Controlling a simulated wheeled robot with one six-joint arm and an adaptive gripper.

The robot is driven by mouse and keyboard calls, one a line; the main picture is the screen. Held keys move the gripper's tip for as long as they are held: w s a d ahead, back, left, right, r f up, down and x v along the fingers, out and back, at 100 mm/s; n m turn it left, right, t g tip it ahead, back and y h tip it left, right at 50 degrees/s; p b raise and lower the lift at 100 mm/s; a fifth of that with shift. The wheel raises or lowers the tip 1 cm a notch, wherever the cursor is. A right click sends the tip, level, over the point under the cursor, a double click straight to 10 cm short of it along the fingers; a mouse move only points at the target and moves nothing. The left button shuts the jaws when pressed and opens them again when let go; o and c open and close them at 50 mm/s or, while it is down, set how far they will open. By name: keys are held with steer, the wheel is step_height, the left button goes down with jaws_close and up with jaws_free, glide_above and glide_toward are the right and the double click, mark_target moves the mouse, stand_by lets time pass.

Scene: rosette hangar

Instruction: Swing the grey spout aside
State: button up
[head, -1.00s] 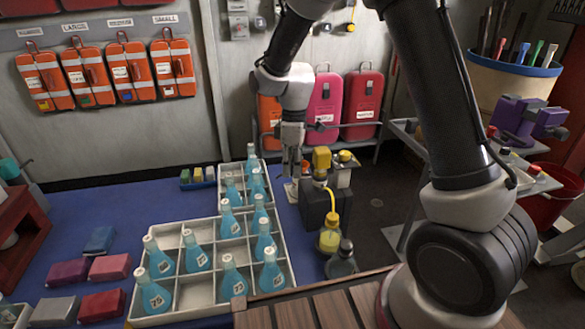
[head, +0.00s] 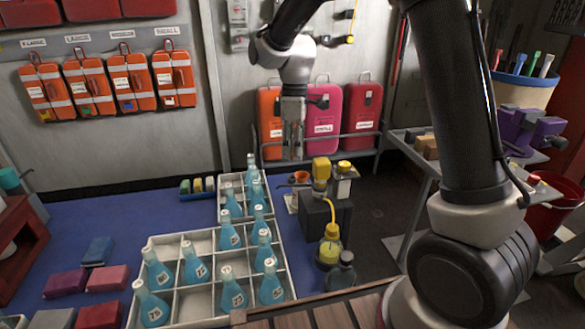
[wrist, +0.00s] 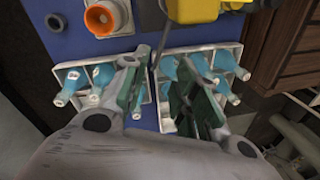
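A dark dispenser (head: 322,218) with a yellow head (head: 321,170) stands on the blue mat, right of the bottle tray. A thin grey rod, which looks like the grey spout (wrist: 159,48), runs down from the yellow head (wrist: 195,10) in the wrist view. I cannot pick it out in the head view. An orange funnel (head: 301,176) sits beside the yellow head; it also shows in the wrist view (wrist: 106,17). My gripper (head: 292,156) points down above the funnel, apart from it. In the wrist view its fingers (wrist: 158,88) are spread and empty.
White divided trays (head: 207,303) with several blue bottles fill the mat to the left. A yellow bottle (head: 329,246) and a dark flask (head: 342,270) stand before the dispenser. Red and orange cases (head: 361,118) stand behind. A grey cart (head: 405,195) is at right.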

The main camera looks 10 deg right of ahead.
steer(key=r, duration=0.3)
steer(key=shift+w, duration=0.2)
steer(key=s+d+r+m+t, duration=0.2)
steer(key=s+d+r+m, duration=0.1)
steer(key=s+d, duration=0.3)
steer(key=s+d+r+m+t, duration=0.2)
steer(key=s+d+m, duration=0.4)
steer(key=s, duration=0.5)
steer(key=s+d+r+m+t, duration=0.2)
steer(key=s+d+r+m, duration=0.2)
steer(key=s+d, duration=0.4)
steer(key=shift+s+r+m+h, duration=0.3)
steer(key=shift+s+r+m, duration=0.15)
steer(key=shift+r, duration=0.15)
steer(key=shift+d, duration=0.1)
